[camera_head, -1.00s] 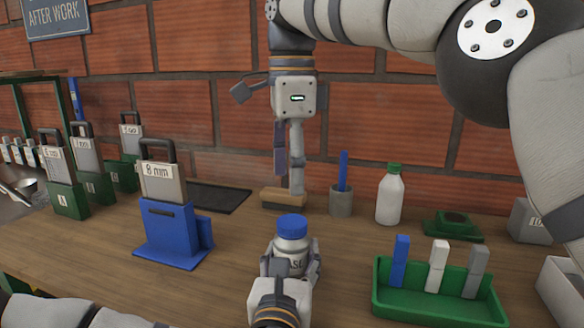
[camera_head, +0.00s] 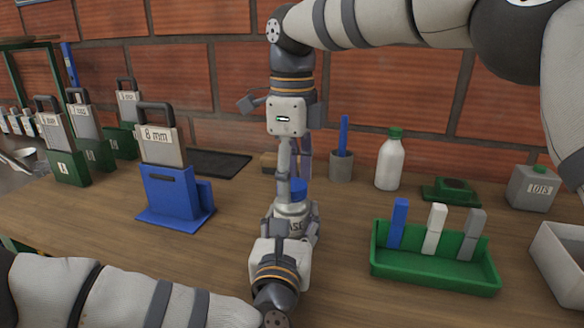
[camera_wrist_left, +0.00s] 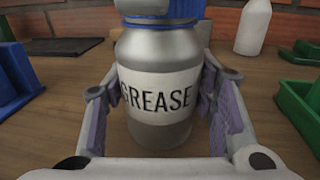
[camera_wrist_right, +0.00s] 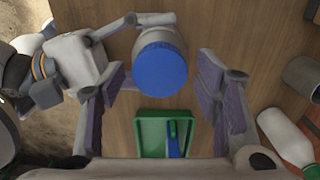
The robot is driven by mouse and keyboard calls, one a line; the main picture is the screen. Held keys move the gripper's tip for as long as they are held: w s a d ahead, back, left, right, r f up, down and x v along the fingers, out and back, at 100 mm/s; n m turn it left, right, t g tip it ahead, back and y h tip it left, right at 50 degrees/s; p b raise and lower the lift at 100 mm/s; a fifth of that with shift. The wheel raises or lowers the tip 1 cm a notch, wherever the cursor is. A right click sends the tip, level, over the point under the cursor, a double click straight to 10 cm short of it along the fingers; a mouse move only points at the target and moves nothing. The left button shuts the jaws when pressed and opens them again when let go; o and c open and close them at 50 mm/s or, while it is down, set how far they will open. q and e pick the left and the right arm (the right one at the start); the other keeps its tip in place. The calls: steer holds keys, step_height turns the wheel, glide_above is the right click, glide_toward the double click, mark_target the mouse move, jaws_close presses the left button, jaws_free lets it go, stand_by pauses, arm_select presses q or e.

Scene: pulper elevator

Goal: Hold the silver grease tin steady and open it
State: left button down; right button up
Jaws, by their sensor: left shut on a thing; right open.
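The silver grease tin (camera_head: 293,209) stands upright near the middle of the bench. Its GREASE label faces my left wrist camera (camera_wrist_left: 158,92). A blue lid (camera_head: 300,187) sits on top and shows fully in the right wrist view (camera_wrist_right: 160,68). My left gripper (camera_head: 290,228) is shut around the tin's body, one finger on each side, also in the left wrist view (camera_wrist_left: 158,110). My right gripper (camera_head: 294,180) points down from above, open, with its fingers either side of the lid. In the right wrist view a gap shows between the lid and the right-hand finger.
A green tray (camera_head: 430,276) with blue, white and grey sticks lies to the right. A blue stand (camera_head: 172,200) holding an 8 mm plate is to the left.

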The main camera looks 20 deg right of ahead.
steer(key=c, duration=1.2)
steer(key=n, duration=0.5)
steer(key=shift+c, duration=0.2)
steer(key=n, duration=2.5)
steer(key=shift+n, duration=0.3)
steer(key=n, duration=0.4)
steer(key=shift+r, duration=0.1)
steer(key=n, duration=0.3)
steer(key=shift+n, duration=0.4)
steer(key=n, duration=0.3)
steer(key=shift+n, duration=0.3)
steer(key=n, duration=1.2)
steer(key=shift+r, duration=0.15)
